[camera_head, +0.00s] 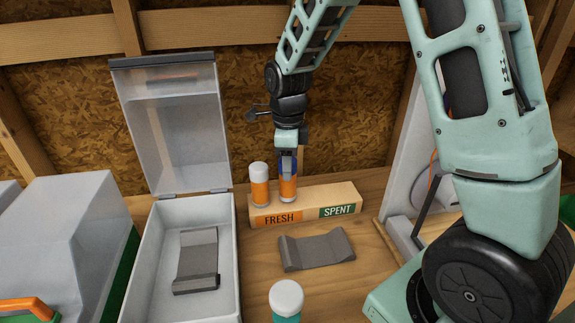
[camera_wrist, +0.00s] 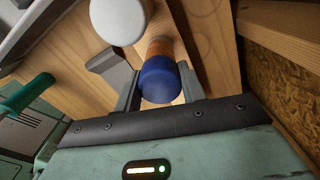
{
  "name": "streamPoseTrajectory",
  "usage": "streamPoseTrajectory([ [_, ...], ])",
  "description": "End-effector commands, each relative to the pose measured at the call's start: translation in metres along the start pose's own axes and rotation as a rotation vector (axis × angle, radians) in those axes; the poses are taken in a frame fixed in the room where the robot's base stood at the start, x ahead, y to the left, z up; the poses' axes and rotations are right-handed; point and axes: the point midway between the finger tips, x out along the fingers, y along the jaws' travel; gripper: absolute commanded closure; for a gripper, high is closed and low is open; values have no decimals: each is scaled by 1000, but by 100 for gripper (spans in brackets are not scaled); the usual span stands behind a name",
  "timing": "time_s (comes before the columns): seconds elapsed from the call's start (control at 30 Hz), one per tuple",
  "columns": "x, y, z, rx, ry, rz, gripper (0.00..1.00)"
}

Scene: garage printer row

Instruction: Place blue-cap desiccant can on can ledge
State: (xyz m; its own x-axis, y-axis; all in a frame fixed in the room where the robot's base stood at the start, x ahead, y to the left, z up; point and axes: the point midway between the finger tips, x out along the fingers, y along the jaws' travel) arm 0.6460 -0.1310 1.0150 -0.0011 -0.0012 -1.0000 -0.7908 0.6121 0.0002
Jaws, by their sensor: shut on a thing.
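An orange can with a blue cap (camera_head: 288,180) stands upright on the wooden can ledge (camera_head: 306,207), at the part labelled FRESH. My gripper (camera_head: 287,160) comes down from above and is shut on this can near its cap. In the wrist view the blue cap (camera_wrist: 160,78) sits between the two fingers (camera_wrist: 158,92). An orange can with a white cap (camera_head: 259,184) stands on the ledge just left of it. The right part of the ledge, labelled SPENT, is bare. I cannot tell whether the held can's base touches the ledge.
An open clear-lidded bin (camera_head: 164,285) with a grey cradle (camera_head: 197,258) inside stands left. Another grey cradle (camera_head: 316,250) lies on the table before the ledge. A teal can with a white cap (camera_head: 286,298) stands at the front. A grey machine (camera_head: 70,235) is far left.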

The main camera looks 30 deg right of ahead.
Motion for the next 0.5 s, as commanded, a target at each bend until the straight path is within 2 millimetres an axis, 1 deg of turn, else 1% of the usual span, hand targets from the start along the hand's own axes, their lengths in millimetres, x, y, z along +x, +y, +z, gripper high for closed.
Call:
streamPoseTrajectory([
  [0.1,7,0,0,0,-1,0,90],
  [0.33,8,0,0,0,-1,-1,90],
  [0.47,12,0,0,0,-1,-1,90],
  [0.5,11,0,0,0,-1,-1,49],
])
